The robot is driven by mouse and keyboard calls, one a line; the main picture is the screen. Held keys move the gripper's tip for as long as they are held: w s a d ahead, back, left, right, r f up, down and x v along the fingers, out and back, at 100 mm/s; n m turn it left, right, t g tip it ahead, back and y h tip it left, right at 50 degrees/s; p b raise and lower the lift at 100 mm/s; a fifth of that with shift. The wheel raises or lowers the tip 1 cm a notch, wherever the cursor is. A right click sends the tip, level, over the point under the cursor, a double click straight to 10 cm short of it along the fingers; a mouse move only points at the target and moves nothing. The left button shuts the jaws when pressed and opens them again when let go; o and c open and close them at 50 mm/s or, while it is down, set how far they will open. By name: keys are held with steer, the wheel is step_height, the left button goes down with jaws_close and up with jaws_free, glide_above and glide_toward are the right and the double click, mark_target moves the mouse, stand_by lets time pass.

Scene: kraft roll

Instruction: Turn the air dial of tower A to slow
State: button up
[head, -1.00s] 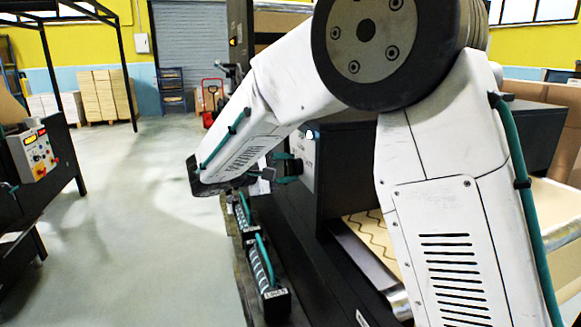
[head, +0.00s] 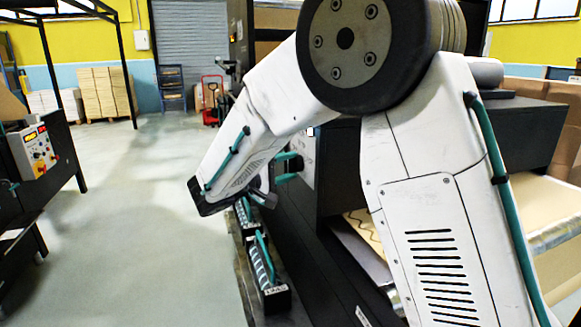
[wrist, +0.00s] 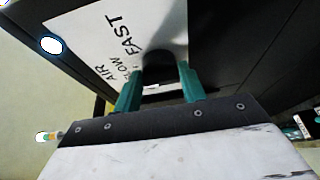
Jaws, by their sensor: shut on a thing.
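The air dial (wrist: 163,62) is a dark round knob on a white label plate (wrist: 90,35) on the side of a black housing. The words FAST and AIR are readable on the plate, and another word is partly hidden. My gripper (wrist: 158,78) has its two teal fingers on either side of the dial and is shut on it. In the head view my gripper (head: 288,166) is at the pale plate on the black housing, partly hidden by my forearm. The dial itself and its pointer cannot be made out there.
A control box (head: 36,150) is on a black frame at left. A red pallet truck (head: 211,100) stands at the back. The grey floor (head: 130,210) at left is open.

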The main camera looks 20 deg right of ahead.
steer(key=o, duration=1)
steer(key=v, duration=0.8)
steer(key=shift+d, duration=0.1)
steer(key=s+d+f+n+g+y, duration=0.1)
steer(key=s+d+f+g+y, duration=0.25)
steer(key=s, duration=0.45)
steer(key=s+d+f+g+y, duration=0.3)
steer(key=s+d+g, duration=0.1)
steer(key=s, duration=0.4)
steer(key=s+d+r+m+y, duration=0.1)
steer(key=s+y, duration=0.2)
steer(key=s, duration=0.3)
steer(key=s+d+r+m+t+y, duration=0.1)
steer(key=s+m+y, duration=0.1)
steer(key=s, duration=0.4)
steer(key=s+d+r+m+t+y, duration=0.1)
steer(key=s+m+y, duration=0.1)
steer(key=s+y, duration=0.3)
steer(key=shift+s+d, duration=0.2)
steer(key=shift+s, duration=0.3)
steer(key=shift+s+d, duration=0.15)
steer(key=shift+s, duration=0.35)
